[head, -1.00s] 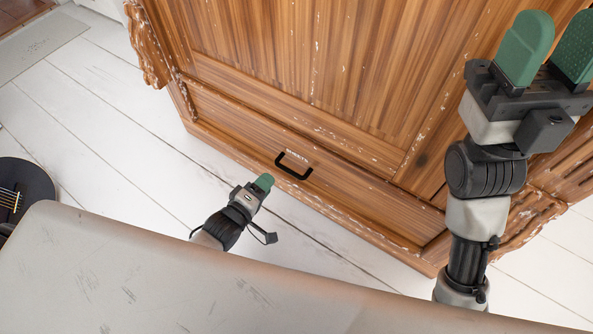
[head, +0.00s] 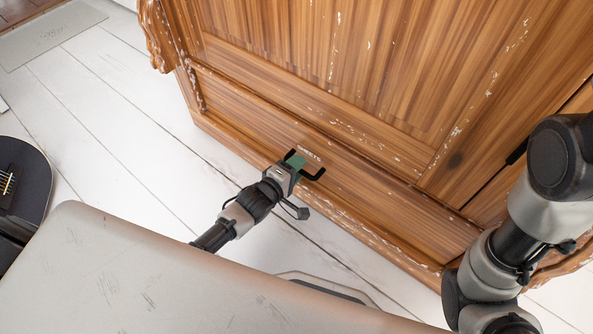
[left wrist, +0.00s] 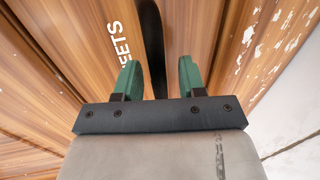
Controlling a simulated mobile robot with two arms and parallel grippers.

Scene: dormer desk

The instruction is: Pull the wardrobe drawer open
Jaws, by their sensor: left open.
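The wooden wardrobe (head: 330,75) has a low drawer (head: 390,205) marked SHEETS, and its front looks flush with the frame. A black bar handle (head: 316,174) sits on the drawer front, partly covered by my left gripper. My left gripper (head: 295,159) is at the handle with its green fingers pointing at the drawer front.
White plank floor (head: 125,130) lies clear to the left of the wardrobe and along its front. A dark guitar (head: 32,180) is at the left edge. A pale mat (head: 50,35) lies at the upper left. The wardrobe has a carved edge.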

